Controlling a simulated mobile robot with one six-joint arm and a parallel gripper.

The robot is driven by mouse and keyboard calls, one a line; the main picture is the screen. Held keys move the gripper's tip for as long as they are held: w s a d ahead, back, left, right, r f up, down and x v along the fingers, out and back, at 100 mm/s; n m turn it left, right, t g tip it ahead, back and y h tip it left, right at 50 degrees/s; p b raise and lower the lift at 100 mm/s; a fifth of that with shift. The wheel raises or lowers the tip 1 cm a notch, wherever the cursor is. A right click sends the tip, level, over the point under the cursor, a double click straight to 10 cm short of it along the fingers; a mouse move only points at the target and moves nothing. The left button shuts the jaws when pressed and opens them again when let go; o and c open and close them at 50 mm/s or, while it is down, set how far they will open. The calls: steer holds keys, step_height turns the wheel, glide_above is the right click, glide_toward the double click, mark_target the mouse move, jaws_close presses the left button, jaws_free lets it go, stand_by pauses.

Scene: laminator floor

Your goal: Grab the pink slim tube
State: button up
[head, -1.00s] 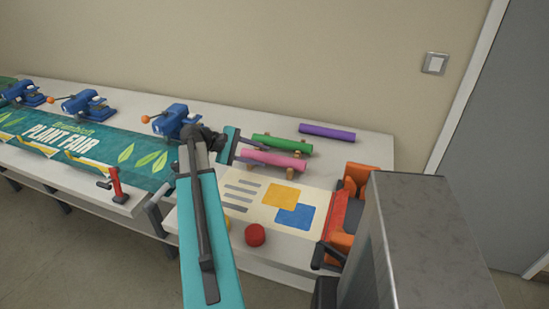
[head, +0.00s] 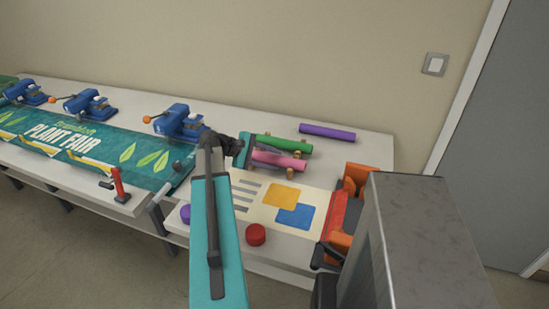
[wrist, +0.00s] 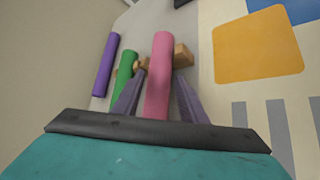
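The pink slim tube (head: 281,160) lies on the table beside the green tube (head: 284,144), and its left end is hidden by my gripper (head: 252,152). In the wrist view the pink tube (wrist: 159,75) runs between my two grey-purple fingers (wrist: 160,77). The fingers stand apart, one on each side, with visible gaps to the tube. The green tube (wrist: 125,78) lies just left of the left finger. Wooden rests (wrist: 182,56) show beside the pink tube. The fingertips are hidden in the head view.
A purple tube (head: 327,132) lies farther back. A printed sheet (head: 255,184) and an orange-red machine (head: 338,212) are at the right front. A red cap (head: 255,235) sits at the front edge. Blue presses (head: 180,122) and a green banner (head: 90,145) are to the left.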

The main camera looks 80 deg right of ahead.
mark_target(279, 160)
steer(key=shift+p+x, duration=0.45)
steer(key=shift+x, duration=1.35)
steer(key=c, duration=0.7)
